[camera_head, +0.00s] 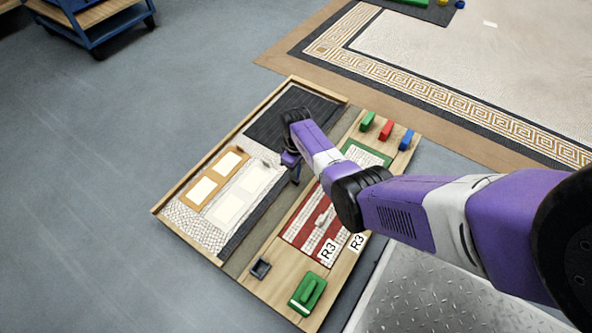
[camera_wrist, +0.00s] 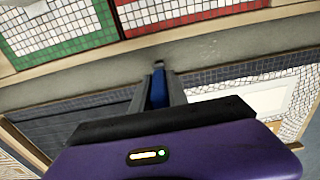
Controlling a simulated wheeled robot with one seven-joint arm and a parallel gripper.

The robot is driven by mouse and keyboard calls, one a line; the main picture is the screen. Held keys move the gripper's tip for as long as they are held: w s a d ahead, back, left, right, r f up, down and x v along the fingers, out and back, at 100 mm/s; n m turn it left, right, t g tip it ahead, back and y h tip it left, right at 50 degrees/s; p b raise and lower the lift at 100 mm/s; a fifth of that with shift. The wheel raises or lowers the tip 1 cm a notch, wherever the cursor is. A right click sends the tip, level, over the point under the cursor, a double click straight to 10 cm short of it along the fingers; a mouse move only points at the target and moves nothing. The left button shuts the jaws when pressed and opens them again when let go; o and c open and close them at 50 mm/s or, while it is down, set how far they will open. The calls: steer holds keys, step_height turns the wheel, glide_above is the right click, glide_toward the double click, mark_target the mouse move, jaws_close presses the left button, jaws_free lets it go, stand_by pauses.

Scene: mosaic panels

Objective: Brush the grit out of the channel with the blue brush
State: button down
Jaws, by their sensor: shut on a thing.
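My gripper (camera_wrist: 158,90) is shut on a slim blue thing with a dark tip, which looks like the blue brush (camera_wrist: 159,88). The dark tip points at the grey channel (camera_wrist: 110,72), and contact with it cannot be told. In the head view my gripper (camera_head: 296,180) is low over the channel (camera_head: 240,257), partly hidden by my arm. The channel runs between the wooden board with the mosaics and the dark and white tiled floor panel. A few pale specks show in the channel in the wrist view; whether they are grit is unclear.
Green (camera_head: 367,121), red (camera_head: 386,130) and blue (camera_head: 405,139) blocks stand at the board's far end. A dark cup (camera_head: 261,267) and a green tool (camera_head: 306,293) sit near its front. Orange (camera_head: 214,177) and white frames (camera_head: 242,196) lie on the left panel.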

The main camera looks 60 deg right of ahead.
steer(key=shift+f, duration=0.55)
stand_by(1.1)
steer(key=shift+a+r+p, duration=0.15)
steer(key=shift+a+p, duration=0.45)
steer(key=shift+a, duration=0.3)
steer(key=shift+a+p, duration=0.5)
steer(key=shift+a, duration=0.7)
steer(key=shift+a+p, duration=0.85)
steer(key=shift+a, duration=0.75)
steer(key=shift+a+p, duration=0.45)
steer(key=shift+a, duration=0.95)
steer(key=shift+a+p, duration=0.7)
steer(key=shift+a, duration=1.2)
step_height(320, 180, up, 5)
steer(key=p, duration=0.5)
